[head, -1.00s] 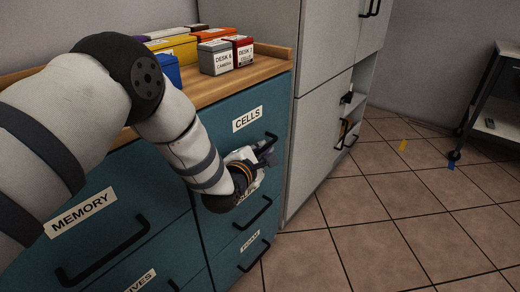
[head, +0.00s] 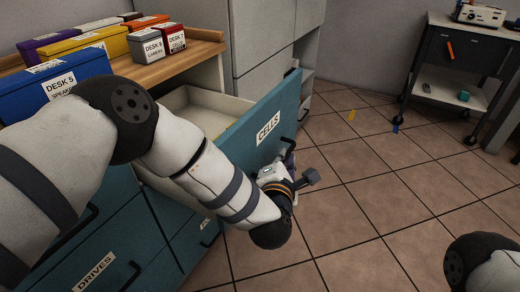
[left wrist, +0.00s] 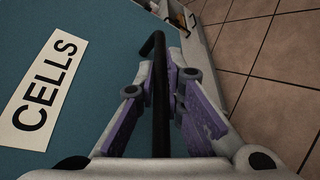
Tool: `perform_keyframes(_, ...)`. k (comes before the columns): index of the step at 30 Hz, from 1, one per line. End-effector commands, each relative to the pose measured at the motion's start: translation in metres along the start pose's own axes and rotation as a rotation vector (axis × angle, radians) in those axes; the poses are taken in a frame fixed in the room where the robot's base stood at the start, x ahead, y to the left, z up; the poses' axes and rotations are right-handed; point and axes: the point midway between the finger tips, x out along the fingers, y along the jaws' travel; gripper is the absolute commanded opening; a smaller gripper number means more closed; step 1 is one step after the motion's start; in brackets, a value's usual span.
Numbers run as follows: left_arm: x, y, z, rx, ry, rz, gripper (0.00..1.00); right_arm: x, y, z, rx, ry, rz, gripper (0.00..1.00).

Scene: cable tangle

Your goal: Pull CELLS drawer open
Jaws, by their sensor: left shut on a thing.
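The CELLS drawer (head: 268,118) is a teal-fronted drawer with a white label, and it stands well out from the cabinet. Its pale inside (head: 195,108) shows behind the front, partly hidden by my left arm. My left gripper (head: 286,168) is at the drawer's black bar handle (head: 291,147). In the left wrist view the gripper's purple-padded fingers (left wrist: 178,100) are shut on the handle (left wrist: 159,85), with the CELLS label (left wrist: 42,92) to the left. My right gripper is not in view; only part of my right arm shows at the lower right.
Several labelled boxes, such as DESK 5 (head: 55,88) and DESK 7 (head: 171,40), stand on the wooden top (head: 185,58). A DRIVES drawer (head: 95,270) is shut below. A dark cart (head: 460,65) stands at the back right. The tiled floor (head: 370,200) is largely clear.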

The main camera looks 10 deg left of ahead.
Motion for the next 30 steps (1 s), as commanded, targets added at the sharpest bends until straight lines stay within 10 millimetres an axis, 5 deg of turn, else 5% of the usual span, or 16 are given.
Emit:
perform_keyframes(9,-0.012,-0.022,0.030,-0.001,-0.002,0.000,0.00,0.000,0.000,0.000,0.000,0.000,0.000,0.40)
perform_keyframes(25,-0.014,-0.025,0.036,0.000,-0.002,0.001,0.00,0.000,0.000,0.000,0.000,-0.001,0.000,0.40)
perform_keyframes(28,-0.014,-0.025,0.036,0.000,-0.002,0.001,0.30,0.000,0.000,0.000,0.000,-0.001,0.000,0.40)
perform_keyframes(30,-0.014,-0.026,0.036,0.000,-0.001,0.001,0.30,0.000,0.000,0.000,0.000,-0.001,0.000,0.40)
